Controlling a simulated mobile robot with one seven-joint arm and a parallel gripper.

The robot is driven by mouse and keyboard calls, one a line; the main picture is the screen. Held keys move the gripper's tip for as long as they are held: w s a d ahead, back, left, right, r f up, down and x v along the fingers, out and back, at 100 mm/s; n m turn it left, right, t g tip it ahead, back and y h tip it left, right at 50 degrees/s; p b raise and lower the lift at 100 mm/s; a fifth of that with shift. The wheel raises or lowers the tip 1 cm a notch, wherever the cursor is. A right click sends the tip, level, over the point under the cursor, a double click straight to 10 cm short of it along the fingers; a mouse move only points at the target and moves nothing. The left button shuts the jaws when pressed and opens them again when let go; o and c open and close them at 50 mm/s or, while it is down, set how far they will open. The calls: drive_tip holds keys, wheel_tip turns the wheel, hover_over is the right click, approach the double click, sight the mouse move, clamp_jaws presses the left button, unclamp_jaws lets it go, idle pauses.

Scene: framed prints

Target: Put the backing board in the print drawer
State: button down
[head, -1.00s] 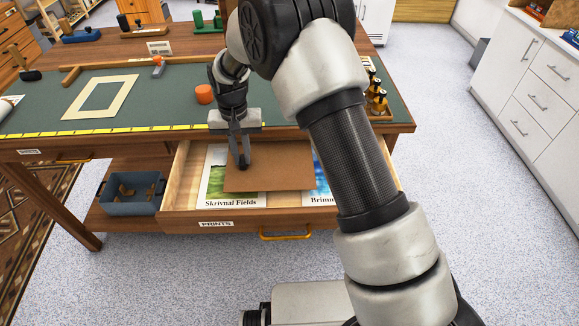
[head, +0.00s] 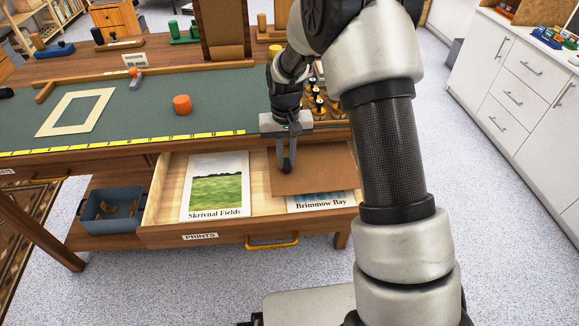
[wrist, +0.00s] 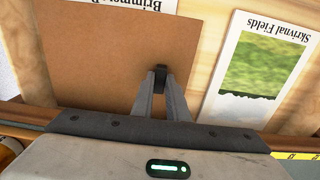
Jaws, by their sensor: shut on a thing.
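The backing board (head: 318,172) is a flat brown sheet inside the open print drawer (head: 166,196), on its right side. It covers most of the Brimmow Bay print (head: 322,201), whose lower edge shows. My gripper (head: 286,168) is shut on the board near its left edge, pointing down.
The Skrivnal Fields print (head: 217,188) lies uncovered at the drawer's left. The drawer has a yellow handle (head: 272,242). A blue-grey bin (head: 113,212) sits on the shelf below.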

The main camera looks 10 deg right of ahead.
drive_tip(key=f, duration=0.1)
drive_tip(key=d+f, duration=0.1)
drive_tip(key=f, duration=0.1)
drive_tip(key=shift+f+b, duration=0.3)
drive_tip(key=shift+b, duration=0.1)
drive_tip(key=c, duration=1.7)
unclamp_jaws()
drive_tip(key=shift+c, duration=0.2)
drive_tip(key=shift+r, duration=0.1)
